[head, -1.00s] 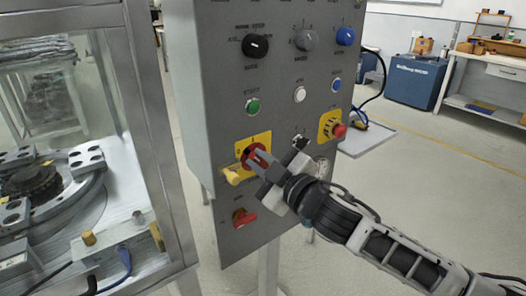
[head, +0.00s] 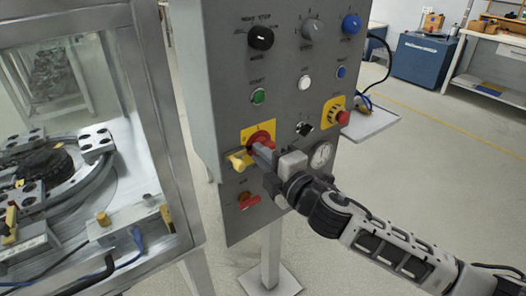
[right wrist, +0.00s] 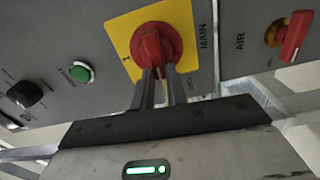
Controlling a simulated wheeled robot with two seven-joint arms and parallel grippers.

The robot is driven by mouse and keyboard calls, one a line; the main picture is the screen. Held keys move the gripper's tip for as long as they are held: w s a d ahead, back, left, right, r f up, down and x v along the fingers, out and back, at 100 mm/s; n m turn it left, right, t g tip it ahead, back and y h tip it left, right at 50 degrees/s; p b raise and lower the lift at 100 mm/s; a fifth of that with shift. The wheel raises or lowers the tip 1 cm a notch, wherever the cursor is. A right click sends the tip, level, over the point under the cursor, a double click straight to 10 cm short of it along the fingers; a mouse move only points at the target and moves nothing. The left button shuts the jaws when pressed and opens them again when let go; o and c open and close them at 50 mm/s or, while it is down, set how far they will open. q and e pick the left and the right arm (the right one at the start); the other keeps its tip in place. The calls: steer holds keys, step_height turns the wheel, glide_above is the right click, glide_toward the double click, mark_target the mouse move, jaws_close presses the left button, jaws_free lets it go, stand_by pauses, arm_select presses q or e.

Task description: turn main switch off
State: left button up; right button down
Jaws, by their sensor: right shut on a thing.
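The main switch is a red rotary knob (head: 262,138) on a yellow plate (head: 247,133), low on the grey control panel. It also shows in the right wrist view as a red knob (right wrist: 157,45) on a yellow plate with the word MAIN beside it. My right gripper (head: 262,151) is at the knob, its two fingers (right wrist: 160,78) shut on the knob's grip. A yellow piece (head: 240,161) sticks out at the lower left of the plate. The gripper hides part of the knob in the head view. My left gripper is not in view.
A red AIR handle (head: 249,200) is just below; it also shows in the right wrist view (right wrist: 296,36). A red emergency button (head: 342,117), green start button (head: 258,97) and gauge (head: 320,156) are close by. A glazed machine enclosure (head: 150,120) stands at left.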

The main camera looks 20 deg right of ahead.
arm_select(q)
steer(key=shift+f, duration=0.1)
arm_select(e)
steer(key=shift+f+n, duration=0.1)
steer(key=shift+n, duration=0.3)
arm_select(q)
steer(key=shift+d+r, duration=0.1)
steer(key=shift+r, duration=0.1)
arm_select(e)
steer(key=c, duration=1.4)
jaws_free()
